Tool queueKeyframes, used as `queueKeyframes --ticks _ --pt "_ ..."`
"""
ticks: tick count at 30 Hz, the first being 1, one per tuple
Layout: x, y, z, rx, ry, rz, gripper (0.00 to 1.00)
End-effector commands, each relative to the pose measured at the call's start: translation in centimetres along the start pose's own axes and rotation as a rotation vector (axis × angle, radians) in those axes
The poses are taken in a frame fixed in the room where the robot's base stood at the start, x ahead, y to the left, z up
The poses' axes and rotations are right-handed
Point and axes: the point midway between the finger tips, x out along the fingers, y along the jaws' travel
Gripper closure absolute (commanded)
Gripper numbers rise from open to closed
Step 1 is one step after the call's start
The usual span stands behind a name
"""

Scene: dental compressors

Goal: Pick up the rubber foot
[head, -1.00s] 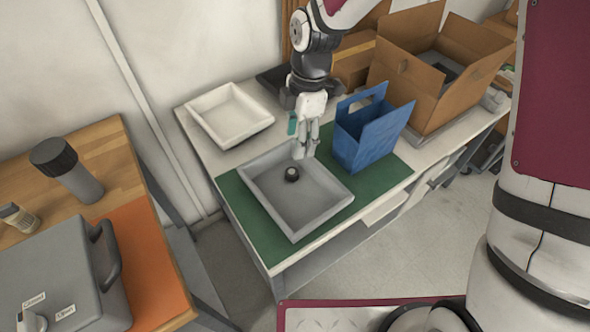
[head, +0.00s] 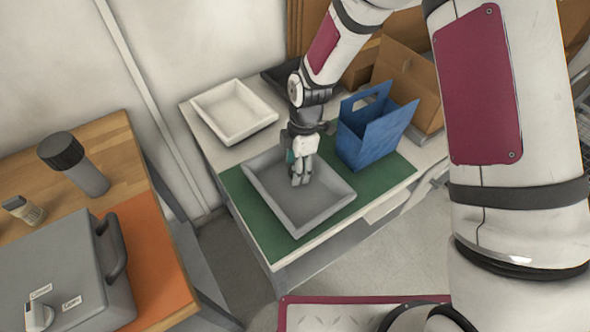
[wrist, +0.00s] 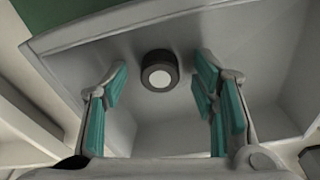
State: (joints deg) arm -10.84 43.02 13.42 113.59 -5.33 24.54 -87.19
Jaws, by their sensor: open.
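The rubber foot (wrist: 159,70) is a short black cylinder with a pale round centre. In the wrist view it sits on the floor of the grey tray (head: 277,206), ahead of and between my gripper's fingers. My gripper (wrist: 161,92) is open, with teal pads on both sides and a clear gap to the foot on each side. In the head view my gripper (head: 300,181) points down into the tray and hides the foot.
The tray lies on a green mat (head: 247,225). A blue holder (head: 366,138) stands close on the right, and a white tray (head: 233,112) lies behind on the left. A cardboard box (head: 405,85) is at the back right. The front of the grey tray is empty.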

Motion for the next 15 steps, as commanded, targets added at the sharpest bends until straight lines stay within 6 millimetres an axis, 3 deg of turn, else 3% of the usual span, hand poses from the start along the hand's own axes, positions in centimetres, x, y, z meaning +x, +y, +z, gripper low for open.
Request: queueKeyframes --ticks 6,12,15 --pt "0.02 0.02 -0.01 0.000 0.000 0.000 0.49" --pt "0.00 0.01 -0.02 0.000 0.000 0.000 0.90" --pt "0.00 0.01 -0.02 0.000 0.000 0.000 0.90"
